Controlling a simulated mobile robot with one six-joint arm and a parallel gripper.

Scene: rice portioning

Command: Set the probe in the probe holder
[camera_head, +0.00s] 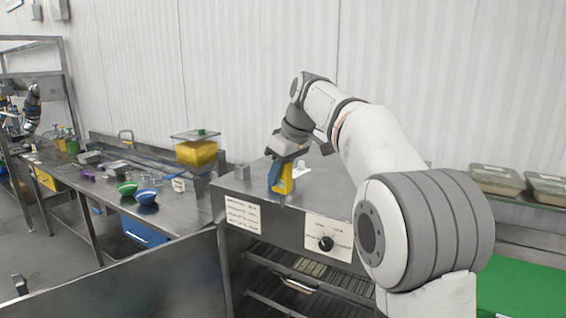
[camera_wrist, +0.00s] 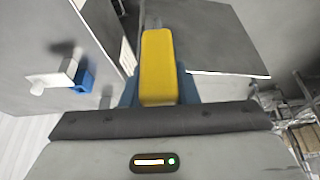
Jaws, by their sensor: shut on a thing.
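My gripper (camera_head: 281,168) is shut on the yellow probe (camera_head: 284,184), which it holds above the front part of the steel cabinet top (camera_head: 330,178). The probe points downward in the head view. In the wrist view the yellow probe (camera_wrist: 158,68) sits between the blue fingers of my gripper (camera_wrist: 160,90), with its grey metal end pointing away. A white fitting with a blue part (camera_wrist: 85,77) shows on a grey surface at the left of the wrist view. I cannot tell whether that is the probe holder.
A small grey block (camera_head: 242,171) stands on the cabinet top left of my gripper. Lidded trays (camera_head: 497,180) lie on the right shelf.

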